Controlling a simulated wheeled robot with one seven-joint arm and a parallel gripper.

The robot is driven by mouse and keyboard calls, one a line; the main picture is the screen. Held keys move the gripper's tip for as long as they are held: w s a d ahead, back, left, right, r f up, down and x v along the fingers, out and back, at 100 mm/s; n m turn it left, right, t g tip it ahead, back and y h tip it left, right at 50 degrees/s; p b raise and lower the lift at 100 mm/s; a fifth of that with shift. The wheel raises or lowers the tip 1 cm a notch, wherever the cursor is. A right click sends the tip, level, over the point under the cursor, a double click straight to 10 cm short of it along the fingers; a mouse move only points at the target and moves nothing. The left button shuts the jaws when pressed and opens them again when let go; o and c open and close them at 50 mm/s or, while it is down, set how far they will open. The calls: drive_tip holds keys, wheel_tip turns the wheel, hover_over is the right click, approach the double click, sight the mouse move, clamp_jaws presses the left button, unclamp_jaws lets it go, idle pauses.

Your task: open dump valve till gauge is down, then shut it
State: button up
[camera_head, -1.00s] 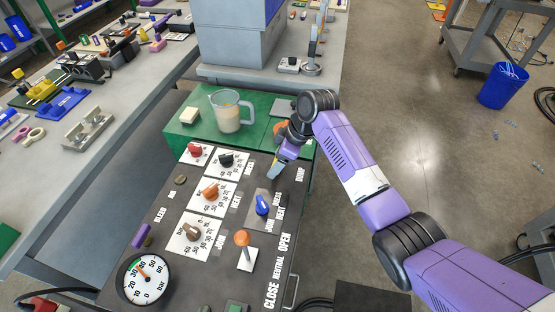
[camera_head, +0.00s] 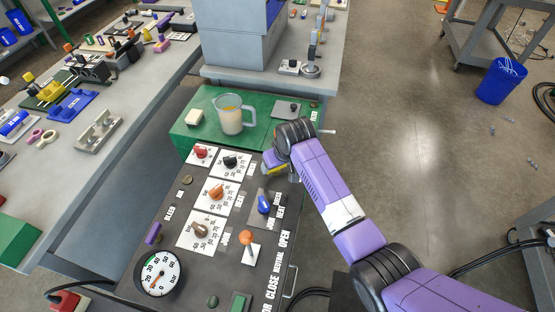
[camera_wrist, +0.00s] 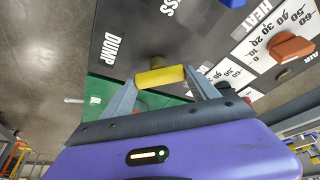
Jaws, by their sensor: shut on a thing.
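The dump valve has a yellow bar handle (camera_wrist: 160,77) on a brass stem, beside the DUMP label in the wrist view. My gripper (camera_wrist: 161,78) is shut on the yellow handle, one finger at each end of it. In the head view my gripper (camera_head: 275,164) is at the panel's far right corner, and my wrist hides most of the valve. The round bar gauge (camera_head: 158,273) is at the panel's near left. Its orange needle points to the lower left, near the low end of the scale.
The dark panel (camera_head: 185,235) also carries red, black, orange and brown knobs, a blue selector (camera_head: 264,205) and an orange-topped lever (camera_head: 247,240). A measuring jug (camera_head: 229,114) stands on the green surface behind my gripper. Open floor lies to the right.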

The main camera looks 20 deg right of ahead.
drive_tip(key=m, duration=0.1)
drive_tip(key=m+h, duration=0.1)
drive_tip(key=m, duration=0.1)
drive_tip(key=shift+a+m+p, duration=0.2)
drive_tip(key=shift+m+p, duration=0.1)
drive_tip(key=shift+w+m+g+h+b, duration=0.15)
drive_tip(key=shift+m+h, duration=0.3)
drive_tip(key=shift+m, duration=0.5)
drive_tip(key=shift+s+m+g+h+b, duration=0.15)
drive_tip(key=shift+m+h, duration=0.3)
drive_tip(key=shift+m, duration=0.5)
drive_tip(key=shift+w, duration=0.1)
drive_tip(key=o, duration=1.4)
drive_tip(key=shift+c, duration=0.2)
drive_tip(key=v, duration=0.7)
drive_tip(key=shift+r+b, duration=0.3)
drive_tip(key=shift+r, duration=0.1)
drive_tip(key=shift+a, duration=0.1)
